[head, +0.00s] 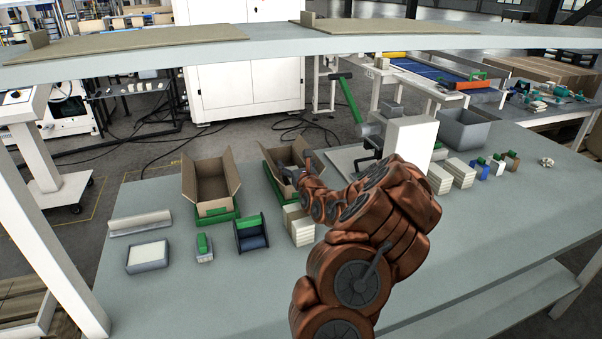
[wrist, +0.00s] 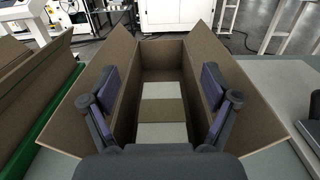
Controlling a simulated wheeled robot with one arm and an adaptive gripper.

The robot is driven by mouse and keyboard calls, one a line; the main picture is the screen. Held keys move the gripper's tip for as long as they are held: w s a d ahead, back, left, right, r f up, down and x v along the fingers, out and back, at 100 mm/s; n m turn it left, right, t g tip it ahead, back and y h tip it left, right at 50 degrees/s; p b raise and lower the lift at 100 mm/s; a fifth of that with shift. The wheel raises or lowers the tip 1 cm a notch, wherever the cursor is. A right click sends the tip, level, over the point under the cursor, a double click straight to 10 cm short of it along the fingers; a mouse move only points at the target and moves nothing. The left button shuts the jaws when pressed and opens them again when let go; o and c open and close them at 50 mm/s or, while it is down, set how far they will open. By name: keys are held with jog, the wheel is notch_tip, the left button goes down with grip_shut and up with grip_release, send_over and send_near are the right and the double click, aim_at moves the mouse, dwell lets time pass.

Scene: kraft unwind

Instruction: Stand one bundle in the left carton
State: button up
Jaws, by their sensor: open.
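The left carton (head: 211,183) stands open on the table, with a green base at its front; the part of its inside that shows looks empty. Its side and green edge show at the left of the wrist view (wrist: 40,95). My gripper (wrist: 160,85) is open over the right carton (wrist: 125,95), its fingers spread inside the flaps. Below, between the fingers, lies a cream surface with a brown band across it (wrist: 162,112), like a bundle; nothing is gripped. Cream bundles stand in front of the right carton (head: 300,226) and at the right (head: 440,178).
A green-and-dark holder (head: 250,236), a small green-topped block (head: 204,246), a white-topped tray (head: 148,257) and a roll (head: 140,222) sit at the left front. A white box (head: 410,140) and a grey bin (head: 463,128) stand at the right. A shelf crosses overhead.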

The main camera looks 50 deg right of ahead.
jog(key=shift+s+r, duration=0.1)
jog(key=shift+r, duration=0.25)
jog(key=b+v, duration=0.2)
jog(key=v, duration=0.9)
jog(key=shift+s+a+b, duration=0.2)
jog(key=shift+s+b, duration=0.1)
jog(key=shift+s, duration=0.05)
